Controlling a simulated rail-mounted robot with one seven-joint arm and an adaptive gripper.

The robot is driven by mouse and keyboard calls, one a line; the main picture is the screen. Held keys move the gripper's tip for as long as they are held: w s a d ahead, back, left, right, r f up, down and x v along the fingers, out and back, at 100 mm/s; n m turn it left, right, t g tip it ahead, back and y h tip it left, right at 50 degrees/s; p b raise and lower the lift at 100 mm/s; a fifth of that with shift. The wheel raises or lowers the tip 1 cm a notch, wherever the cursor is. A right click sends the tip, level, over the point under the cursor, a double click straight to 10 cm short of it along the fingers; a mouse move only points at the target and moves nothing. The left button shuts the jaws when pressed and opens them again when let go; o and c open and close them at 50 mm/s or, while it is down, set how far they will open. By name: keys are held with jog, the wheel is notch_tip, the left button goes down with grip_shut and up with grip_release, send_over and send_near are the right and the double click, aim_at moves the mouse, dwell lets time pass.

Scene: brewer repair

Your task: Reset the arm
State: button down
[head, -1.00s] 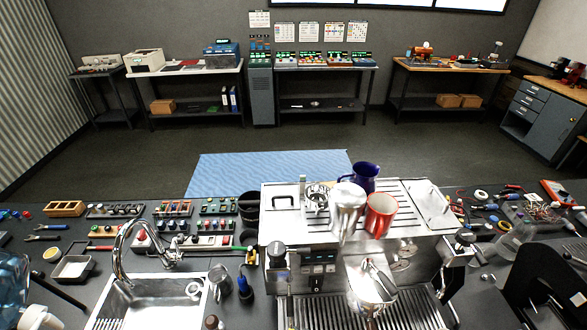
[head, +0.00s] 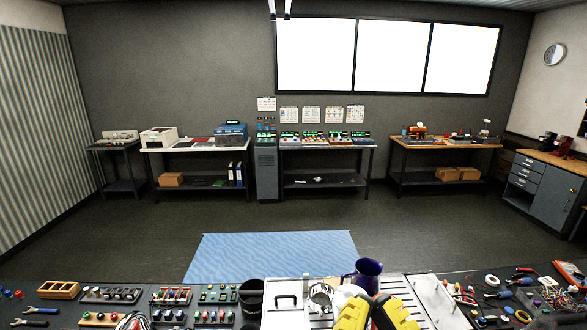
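A yellow and black two-part shape (head: 378,312), which looks like my gripper, rises into the bottom edge of the head view. It is in front of the espresso machine's top. Its lower part is cut off, so I cannot tell whether it is open or shut, or whether it holds anything. The espresso machine (head: 283,316) shows only its top. A dark blue pitcher (head: 367,272) stands on it, just behind the yellow parts. A pale rounded object (head: 346,292) shows partly to their left. The red cup is not visible.
The workbench along the bottom holds a wooden tray (head: 58,290), button blocks (head: 170,296), a black bin (head: 251,296) and tools and wires at the right. A blue mat (head: 270,255) lies on open floor beyond. Equipment tables line the back wall.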

jog(key=shift+w+f+n, duration=0.25)
jog(key=shift+f+n, duration=0.15)
jog(key=shift+n, duration=0.2)
